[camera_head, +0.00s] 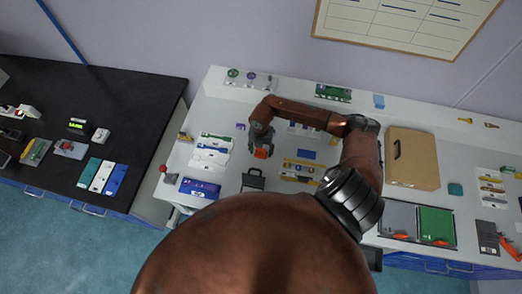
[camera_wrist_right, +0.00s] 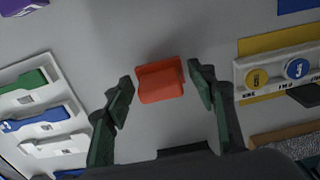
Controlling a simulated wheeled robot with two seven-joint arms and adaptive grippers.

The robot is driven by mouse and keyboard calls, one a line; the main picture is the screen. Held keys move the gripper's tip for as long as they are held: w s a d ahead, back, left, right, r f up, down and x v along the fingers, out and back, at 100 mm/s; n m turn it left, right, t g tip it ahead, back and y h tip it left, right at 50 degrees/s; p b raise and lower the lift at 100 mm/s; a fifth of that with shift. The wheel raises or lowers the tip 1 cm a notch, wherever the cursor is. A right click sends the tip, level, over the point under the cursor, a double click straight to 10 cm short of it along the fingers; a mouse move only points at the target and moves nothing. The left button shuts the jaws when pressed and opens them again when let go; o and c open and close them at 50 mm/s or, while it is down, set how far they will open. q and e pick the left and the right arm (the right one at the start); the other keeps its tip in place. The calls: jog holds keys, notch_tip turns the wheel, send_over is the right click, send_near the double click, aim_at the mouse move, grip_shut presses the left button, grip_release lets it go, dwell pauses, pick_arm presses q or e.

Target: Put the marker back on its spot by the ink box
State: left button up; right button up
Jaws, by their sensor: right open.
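My right gripper (camera_head: 261,141) reaches down over the white table; in the wrist view its two dark green fingers (camera_wrist_right: 160,76) are apart. A small orange-red block (camera_wrist_right: 160,84) lies on the table between the fingertips, with a gap on each side; it also shows in the head view (camera_head: 261,153). No pen-shaped marker can be made out for sure, and I cannot tell which item is the ink box. A white rack (camera_wrist_right: 45,118) with green, blue and white pieces lies to the left. My left gripper is not in view.
A panel with yellow and blue round buttons (camera_wrist_right: 280,70) lies to the right of the block. A black case (camera_head: 253,181) and blue box (camera_head: 199,188) are near the front edge. Bare table surrounds the block.

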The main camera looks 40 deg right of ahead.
jog(key=shift+r, duration=0.2)
notch_tip(320, 180, up, 11)
jog(key=shift+b, duration=1.15)
jog(key=shift+r, duration=0.5)
